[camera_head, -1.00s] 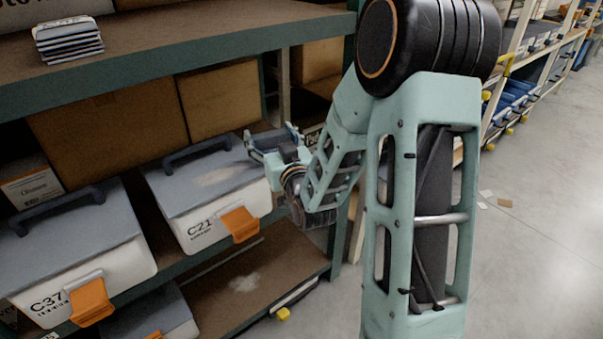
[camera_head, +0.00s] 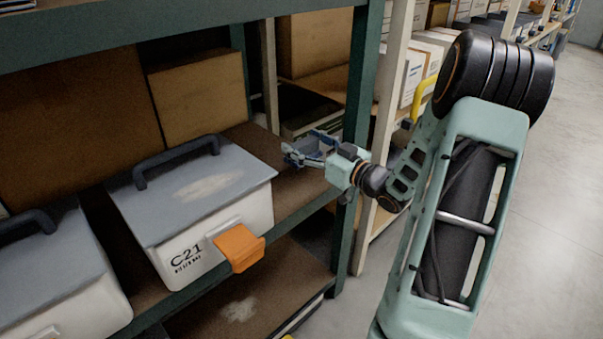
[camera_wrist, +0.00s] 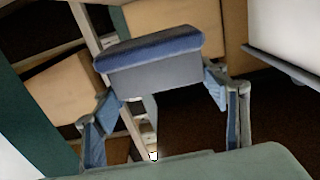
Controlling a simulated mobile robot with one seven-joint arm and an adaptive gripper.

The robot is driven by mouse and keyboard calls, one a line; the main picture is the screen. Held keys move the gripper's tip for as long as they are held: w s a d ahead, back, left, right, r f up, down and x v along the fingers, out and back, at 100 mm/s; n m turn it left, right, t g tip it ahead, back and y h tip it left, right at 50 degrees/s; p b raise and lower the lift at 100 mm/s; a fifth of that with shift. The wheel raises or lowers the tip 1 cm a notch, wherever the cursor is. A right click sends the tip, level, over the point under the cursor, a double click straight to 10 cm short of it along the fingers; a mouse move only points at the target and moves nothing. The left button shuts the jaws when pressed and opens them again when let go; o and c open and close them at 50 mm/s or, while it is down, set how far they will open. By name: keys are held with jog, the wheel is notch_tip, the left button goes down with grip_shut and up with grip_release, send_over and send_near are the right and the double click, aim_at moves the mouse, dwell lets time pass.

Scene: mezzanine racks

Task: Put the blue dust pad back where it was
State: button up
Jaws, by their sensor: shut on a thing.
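The blue dust pad (camera_wrist: 150,48) has a dark blue top and a grey body. In the wrist view it sits between the two fingers of my gripper (camera_wrist: 163,80), which is shut on it. In the head view my gripper (camera_head: 305,152) is just right of the C21 box, over the brown shelf and near the green upright. The pad is small there and hard to tell from the fingers. The C21 box (camera_head: 200,230) is white with a grey lid, a dark handle and an orange latch. A pale dusty patch (camera_head: 207,187) marks its lid.
A second lidded box (camera_head: 75,270) stands left of C21. Cardboard boxes (camera_head: 195,100) stand behind. A green upright (camera_head: 358,130) and the upper shelf edge (camera_head: 150,30) bound the space. Bare shelf (camera_head: 295,190) shows right of C21. A lower shelf (camera_head: 265,285) lies beneath.

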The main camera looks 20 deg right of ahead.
notch_tip(320, 180, down, 7)
jog(key=shift+b, duration=1.1)
jog(key=shift+f, duration=0.2)
jog(key=o, duration=1.2)
jog(key=shift+o, duration=0.2)
jog(key=shift+r, duration=0.2)
jog(key=p+v, duration=0.3)
jog(key=v, duration=0.9)
